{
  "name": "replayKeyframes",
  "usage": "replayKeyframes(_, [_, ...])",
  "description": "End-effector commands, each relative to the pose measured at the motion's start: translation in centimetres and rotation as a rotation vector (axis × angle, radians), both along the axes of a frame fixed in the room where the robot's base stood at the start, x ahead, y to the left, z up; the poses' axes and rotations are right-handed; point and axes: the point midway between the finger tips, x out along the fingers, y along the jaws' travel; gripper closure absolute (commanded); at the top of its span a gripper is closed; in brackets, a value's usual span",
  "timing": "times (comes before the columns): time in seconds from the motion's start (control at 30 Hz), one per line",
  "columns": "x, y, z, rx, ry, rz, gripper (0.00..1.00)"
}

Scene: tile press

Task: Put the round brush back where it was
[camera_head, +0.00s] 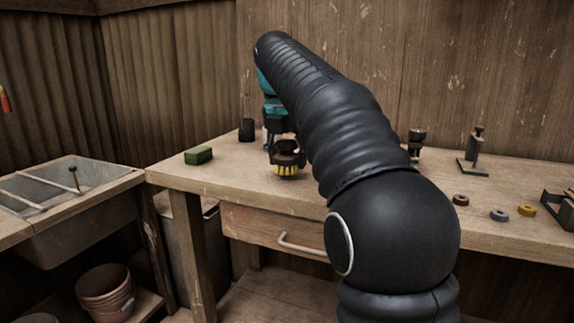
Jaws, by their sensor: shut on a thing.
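My gripper (272,146) is at the left part of the wooden workbench (225,171), pointing down. It is shut on the round brush (287,170), which has a dark round body and yellow bristles underneath. The bristles are at or just above the bench top; I cannot tell whether they touch it. My black arm crosses the middle of the view and hides part of the bench behind it.
A green block (198,155) lies left of the brush. A dark cup (246,130) stands behind. Right of my arm are a small dark object (416,140), a metal stand (475,150) and several small rings (498,215). A sink (70,183) is at left.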

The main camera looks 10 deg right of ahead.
Motion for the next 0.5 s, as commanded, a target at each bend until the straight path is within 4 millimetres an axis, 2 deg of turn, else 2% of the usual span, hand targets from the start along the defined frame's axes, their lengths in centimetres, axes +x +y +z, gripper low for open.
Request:
replayKeyframes(0.03, [-0.09, 0.0, -0.93, 0.001, 0.001, 0.0, 0.74])
replayKeyframes(0.13, [-0.06, 0.01, -1.63, 0.0, -0.001, 0.0, 0.74])
replayKeyframes(0.5, [-0.05, 0.02, -1.88, 0.001, -0.001, 0.0, 0.74])
